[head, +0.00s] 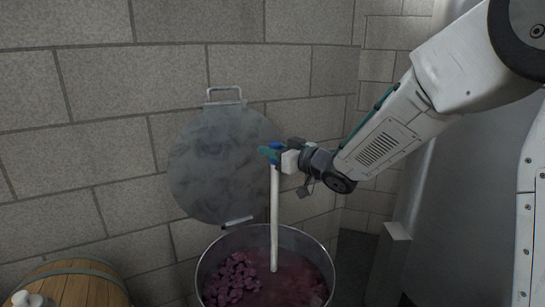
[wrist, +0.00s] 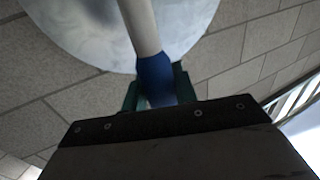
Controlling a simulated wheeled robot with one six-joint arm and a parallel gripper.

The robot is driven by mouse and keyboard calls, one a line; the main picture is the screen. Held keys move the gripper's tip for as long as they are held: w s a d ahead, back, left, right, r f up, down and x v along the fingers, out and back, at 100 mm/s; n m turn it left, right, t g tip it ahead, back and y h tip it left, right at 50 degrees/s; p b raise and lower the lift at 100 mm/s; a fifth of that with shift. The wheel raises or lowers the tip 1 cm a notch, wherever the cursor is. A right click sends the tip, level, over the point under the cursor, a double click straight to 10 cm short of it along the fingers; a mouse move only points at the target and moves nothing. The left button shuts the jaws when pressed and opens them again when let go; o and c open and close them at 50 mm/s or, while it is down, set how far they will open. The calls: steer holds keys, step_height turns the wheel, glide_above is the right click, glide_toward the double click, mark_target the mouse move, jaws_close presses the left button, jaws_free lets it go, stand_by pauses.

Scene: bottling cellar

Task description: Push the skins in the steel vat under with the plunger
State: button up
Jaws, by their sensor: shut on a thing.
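The steel vat (head: 203,274) stands open below my arm in the head view. Dark purple skins (head: 232,279) lie in a clump at the left inside it, with reddish liquid (head: 290,278) to the right and a few skins near the right wall. My gripper (head: 270,155) is shut on the blue grip of the plunger (head: 275,220). The plunger's white shaft hangs nearly upright into the vat, and its lower end meets the liquid near the middle, beside the clump. Its foot is hidden. In the wrist view the green fingers (wrist: 155,92) clasp the blue grip (wrist: 154,78).
The round steel lid (head: 222,165) with a handle stands raised against the block wall behind the vat. A wooden barrel (head: 78,285) is at the lower left. A large grey metal surface (head: 450,190) rises at the right, behind my arm.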

steer(key=shift+r, duration=4.9)
